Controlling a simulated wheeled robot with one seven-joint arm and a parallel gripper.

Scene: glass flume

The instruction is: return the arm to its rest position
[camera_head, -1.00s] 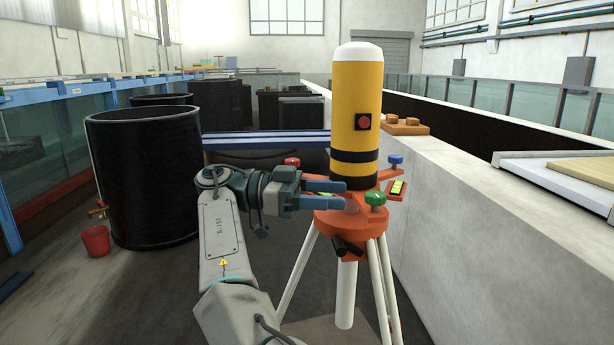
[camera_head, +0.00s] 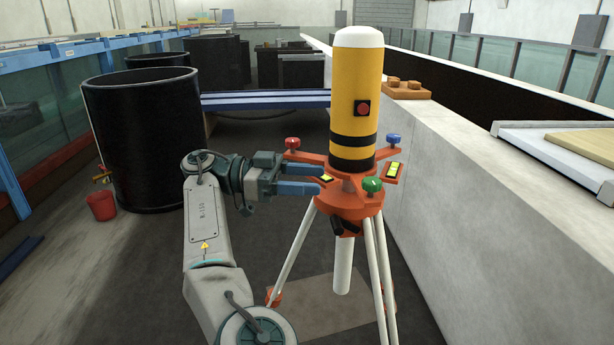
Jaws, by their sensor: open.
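My gripper (camera_head: 306,180) is open, with its two blue fingers pointing right at the left side of an orange tripod head (camera_head: 347,203). The fingers overlap the head's edge in the picture; I cannot tell whether they touch it. A yellow cylinder (camera_head: 354,90) with a white cap, black bands and a red button stands upright on the head. Red, blue and green knobs (camera_head: 373,186) stick up around it. My arm is bent, rising from the bottom of the head view to the gripper.
White tripod legs (camera_head: 376,270) spread below the head. A concrete wall (camera_head: 450,190) runs close on the right. A large black tank (camera_head: 143,140) and a small red bucket (camera_head: 101,205) stand on the left. Floor between tank and tripod is open. A blue beam (camera_head: 265,99) crosses behind.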

